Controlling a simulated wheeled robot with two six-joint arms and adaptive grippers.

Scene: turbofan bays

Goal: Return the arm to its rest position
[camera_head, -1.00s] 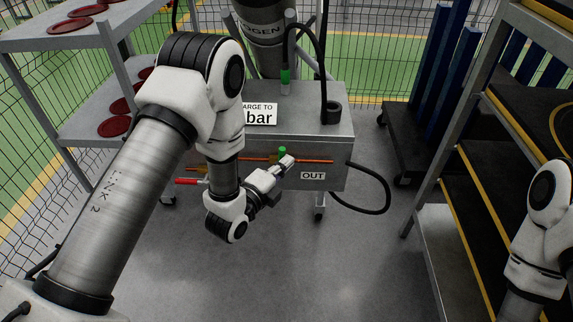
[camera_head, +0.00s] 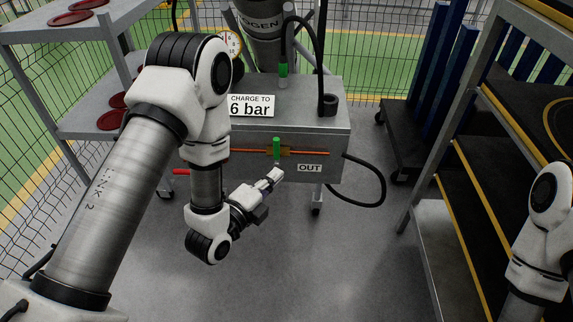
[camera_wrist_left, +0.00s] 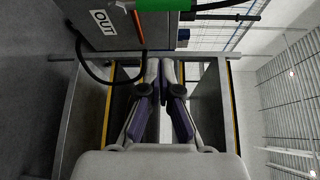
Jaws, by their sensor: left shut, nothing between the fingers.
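My left arm comes in from the left in the head view. Its gripper (camera_head: 275,176) is in front of the grey cart, a little below the green-handled valve (camera_head: 277,149) on the cart's front. In the left wrist view the two fingers (camera_wrist_left: 166,68) are close together with nothing between them. The green handle (camera_wrist_left: 215,6) shows at the top of that view, apart from the fingers.
The grey cart (camera_head: 331,118) carries a "6 bar" sign (camera_head: 252,106), a gauge (camera_head: 232,43) and a nitrogen cylinder (camera_head: 268,45). A black hose (camera_head: 382,190) loops at its right. Shelves stand left (camera_head: 80,130) and right (camera_head: 425,235). The floor between is clear.

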